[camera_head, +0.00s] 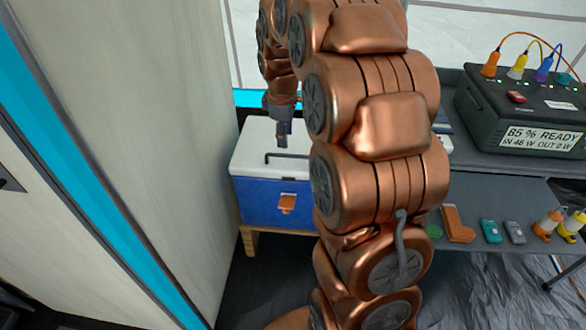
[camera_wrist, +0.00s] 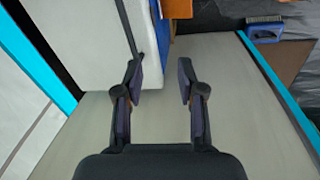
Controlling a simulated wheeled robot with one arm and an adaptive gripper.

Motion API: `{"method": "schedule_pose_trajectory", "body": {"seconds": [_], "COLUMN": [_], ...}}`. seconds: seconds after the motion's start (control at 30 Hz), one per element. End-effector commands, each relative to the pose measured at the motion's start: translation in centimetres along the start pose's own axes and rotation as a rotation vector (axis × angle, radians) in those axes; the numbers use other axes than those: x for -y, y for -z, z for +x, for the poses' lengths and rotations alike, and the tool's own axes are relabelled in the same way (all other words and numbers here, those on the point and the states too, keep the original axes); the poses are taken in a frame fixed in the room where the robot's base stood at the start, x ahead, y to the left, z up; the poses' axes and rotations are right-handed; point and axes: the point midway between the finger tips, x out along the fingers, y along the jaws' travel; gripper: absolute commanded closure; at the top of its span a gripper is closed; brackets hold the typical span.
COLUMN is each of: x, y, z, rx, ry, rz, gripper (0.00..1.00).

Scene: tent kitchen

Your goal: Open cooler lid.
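The cooler (camera_head: 262,203) has a blue body, a white lid (camera_head: 255,150), a dark bar handle on top (camera_head: 270,155) and an orange latch (camera_head: 287,204) on its front. The lid looks shut; my arm hides the cooler's right part. My gripper (camera_head: 283,134) is above the lid in the head view. In the wrist view my gripper (camera_wrist: 160,80) is open with nothing between the fingers. The white lid (camera_wrist: 95,40) is at upper left there, and the handle (camera_wrist: 131,35) ends near the left fingertip; I cannot tell whether they touch.
The cooler stands on a wooden stand (camera_head: 250,240). A tall pale panel (camera_head: 165,120) with a cyan strip is close on its left. At right, a dark table (camera_head: 500,180) holds a power station (camera_head: 525,110) and several small items, including an orange inhaler-like piece (camera_head: 457,224).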

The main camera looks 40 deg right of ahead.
Motion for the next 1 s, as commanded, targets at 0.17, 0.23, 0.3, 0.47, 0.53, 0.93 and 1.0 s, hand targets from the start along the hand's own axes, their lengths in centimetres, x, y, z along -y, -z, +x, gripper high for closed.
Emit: {"method": "schedule_pose_trajectory", "body": {"seconds": [0.17,0.23,0.3,0.47,0.53,0.93,1.0], "x": [-3.9,-4.9,-5.5,-5.9,-5.9,-6.1,-6.1], "y": [-0.5,-0.7,-0.8,-0.8,-0.8,-0.8,-0.8], "z": [5.4,6.2,6.7,7.2,7.7,13.1,13.8], "rx": [0.000,0.000,0.001,0.001,0.001,0.002,0.001], "ry": [-0.032,-0.041,-0.047,-0.052,-0.052,-0.051,-0.051], "rz": [-0.082,-0.103,-0.118,-0.128,-0.128,-0.128,-0.127], "gripper": [0.61,0.61,0.61,0.61,0.61,0.61,0.61]}}
